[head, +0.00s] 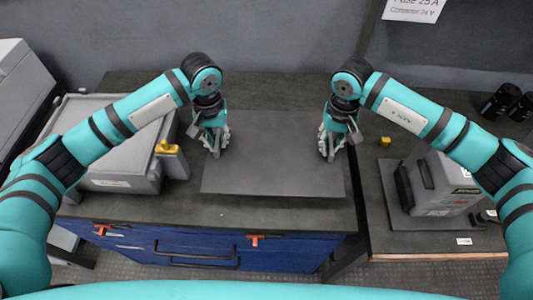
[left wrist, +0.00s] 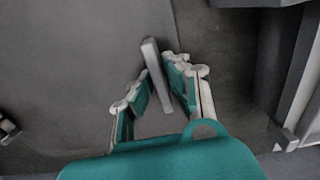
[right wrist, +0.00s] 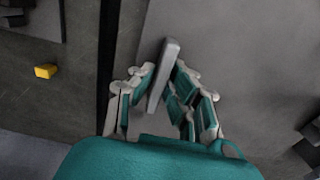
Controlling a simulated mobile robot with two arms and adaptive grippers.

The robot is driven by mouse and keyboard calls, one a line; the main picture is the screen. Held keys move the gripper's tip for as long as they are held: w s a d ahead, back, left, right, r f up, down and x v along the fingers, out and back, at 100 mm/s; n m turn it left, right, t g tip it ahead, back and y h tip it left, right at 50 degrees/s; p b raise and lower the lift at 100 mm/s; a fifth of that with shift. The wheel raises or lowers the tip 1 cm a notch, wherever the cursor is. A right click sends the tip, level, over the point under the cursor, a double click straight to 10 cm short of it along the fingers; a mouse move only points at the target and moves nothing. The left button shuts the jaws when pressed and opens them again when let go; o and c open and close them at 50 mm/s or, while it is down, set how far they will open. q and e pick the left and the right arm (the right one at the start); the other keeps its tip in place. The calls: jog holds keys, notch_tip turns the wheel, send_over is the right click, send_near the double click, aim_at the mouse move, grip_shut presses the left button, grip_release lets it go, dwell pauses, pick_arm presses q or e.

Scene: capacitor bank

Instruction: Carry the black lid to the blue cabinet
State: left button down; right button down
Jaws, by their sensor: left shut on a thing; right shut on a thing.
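The black lid (head: 272,160) is a flat dark grey plate, level over the dark top of the blue cabinet (head: 190,252). I cannot tell whether it rests on the top or hangs just above it. My left gripper (head: 215,150) is shut on the lid's left handle, a grey bar (left wrist: 155,65) between the fingers in the left wrist view. My right gripper (head: 327,150) is shut on the right handle, a grey bar (right wrist: 163,70) in the right wrist view. The fingers partly hide both handles in the head view.
A grey case (head: 120,165) with a yellow latch (head: 166,147) stands left of the lid. On the separate right-hand surface are a grey box (head: 438,183), a small yellow piece (head: 385,141) and black cylinders (head: 505,101). The cabinet top behind the lid is clear.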

pick_arm(q)
jog(key=shift+a+f, duration=0.1)
pick_arm(e)
jog(key=shift+f, duration=0.15)
